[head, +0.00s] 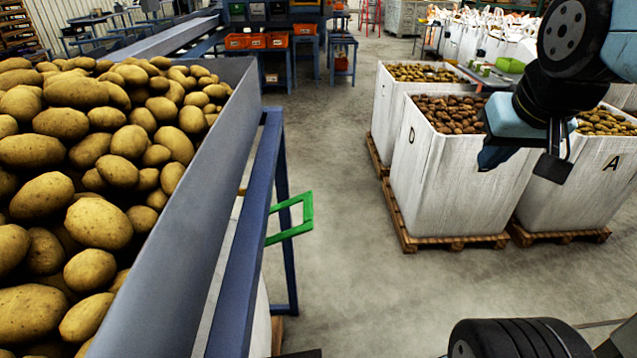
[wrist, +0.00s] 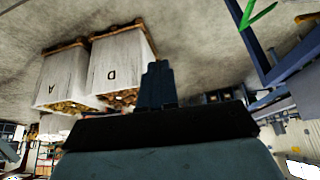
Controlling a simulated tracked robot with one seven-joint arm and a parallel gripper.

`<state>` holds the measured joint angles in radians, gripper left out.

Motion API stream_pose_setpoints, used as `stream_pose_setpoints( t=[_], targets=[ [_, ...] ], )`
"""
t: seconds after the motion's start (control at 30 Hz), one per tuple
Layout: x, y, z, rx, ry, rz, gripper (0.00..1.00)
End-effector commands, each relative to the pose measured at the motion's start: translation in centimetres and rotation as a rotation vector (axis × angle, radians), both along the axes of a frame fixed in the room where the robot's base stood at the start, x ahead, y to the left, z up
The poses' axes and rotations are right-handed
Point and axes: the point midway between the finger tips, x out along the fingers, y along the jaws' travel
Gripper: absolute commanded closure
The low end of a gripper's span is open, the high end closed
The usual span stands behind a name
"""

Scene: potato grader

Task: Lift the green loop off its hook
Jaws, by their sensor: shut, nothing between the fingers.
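The green loop (head: 291,220) is a thin rectangular frame sticking out from the side of the blue rail (head: 246,215) of the potato conveyor in the head view. Its hook cannot be made out. In the wrist view, which appears upside down, part of the green loop (wrist: 258,14) shows at the top right, cut by the picture edge. My gripper (head: 490,158) is at the right of the head view, in front of the white potato boxes and well apart from the loop. In the wrist view my gripper (wrist: 157,68) has its fingers together with nothing between them.
Potatoes (head: 80,170) fill the conveyor at the left, behind its grey side wall (head: 190,230). White boxes of potatoes (head: 450,180) stand on wooden pallets at the right. The concrete floor (head: 345,200) between the loop and the boxes is clear.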

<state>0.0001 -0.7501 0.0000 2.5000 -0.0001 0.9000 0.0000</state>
Motion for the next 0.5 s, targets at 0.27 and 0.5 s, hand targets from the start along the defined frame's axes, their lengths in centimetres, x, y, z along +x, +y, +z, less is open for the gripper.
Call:
stream_pose_setpoints(
  t=[0.27, 0.5],
  targets=[
    [0.1, 0.1, 0.0, -0.001, 0.001, 0.003, 1.0],
    [2.7, 0.8, -0.1, -0.074, 0.043, 0.125, 1.0]
  ],
)
